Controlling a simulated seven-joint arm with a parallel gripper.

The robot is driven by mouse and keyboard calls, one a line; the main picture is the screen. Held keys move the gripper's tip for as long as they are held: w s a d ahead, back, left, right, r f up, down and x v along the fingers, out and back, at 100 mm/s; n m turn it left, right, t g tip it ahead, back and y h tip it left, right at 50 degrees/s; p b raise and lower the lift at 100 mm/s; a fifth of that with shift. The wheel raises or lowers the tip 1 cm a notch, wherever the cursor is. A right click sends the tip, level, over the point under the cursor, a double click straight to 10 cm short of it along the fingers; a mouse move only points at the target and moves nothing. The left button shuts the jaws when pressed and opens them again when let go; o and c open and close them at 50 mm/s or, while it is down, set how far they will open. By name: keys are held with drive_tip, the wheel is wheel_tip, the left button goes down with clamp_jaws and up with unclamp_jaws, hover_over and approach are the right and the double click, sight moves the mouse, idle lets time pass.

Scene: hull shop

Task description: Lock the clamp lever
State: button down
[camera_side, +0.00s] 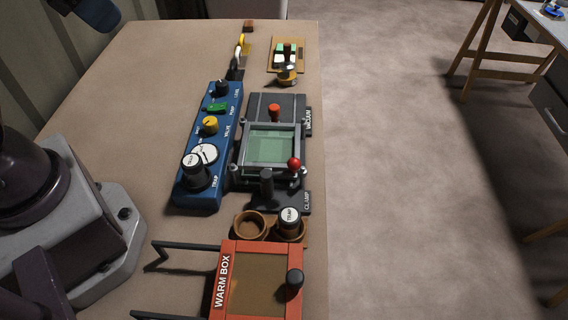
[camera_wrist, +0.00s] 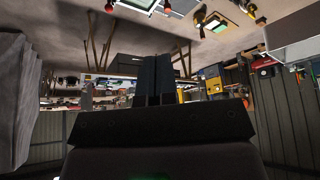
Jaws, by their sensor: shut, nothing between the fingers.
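A clear-windowed frame (camera_side: 271,148) sits on a dark base plate marked CLAMP (camera_side: 308,201) in the side view. A red ball knob (camera_side: 294,163), seemingly the end of the clamp lever, stands at the frame's near right corner. A dark upright post (camera_side: 266,186) stands at its near edge. I cannot tell the lever's exact angle. My gripper (camera_wrist: 154,60) shows in the wrist view with its two dark fingers together and nothing between them. It is away from the clamp, facing out over the room. The side view does not show its fingertips.
Left of the clamp is a blue panel (camera_side: 184,197) with knobs and a green switch. An orange knob (camera_side: 274,112) stands on the part marked VACUUM.

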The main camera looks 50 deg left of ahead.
drive_tip(key=w+d+f+n+g, duration=0.1)
drive_tip(key=w+d+f+n, duration=0.1)
drive_tip(key=d, duration=0.5)
drive_tip(key=w+d+f+n+g+y, duration=0.1)
drive_tip(key=w+d+f+n, duration=0.2)
drive_tip(key=w+d+f, duration=0.2)
drive_tip(key=w+d+f+n+g, duration=0.1)
drive_tip(key=w+d+f+n, duration=0.1)
drive_tip(key=d+f, duration=0.4)
drive_tip(key=w+d, duration=0.1)
drive_tip(key=d, duration=0.2)
drive_tip(key=shift+w+d+f+n+y, duration=0.15)
drive_tip(key=shift+d+f+n+y, duration=0.15)
drive_tip(key=shift+d+n+y, duration=0.1)
drive_tip(key=w+a+f, duration=0.2)
drive_tip(key=f, duration=0.3)
drive_tip(key=w+a+f, duration=0.1)
drive_tip(key=w+f, duration=0.2)
drive_tip(key=f, duration=0.3)
drive_tip(key=shift+a, duration=0.35)
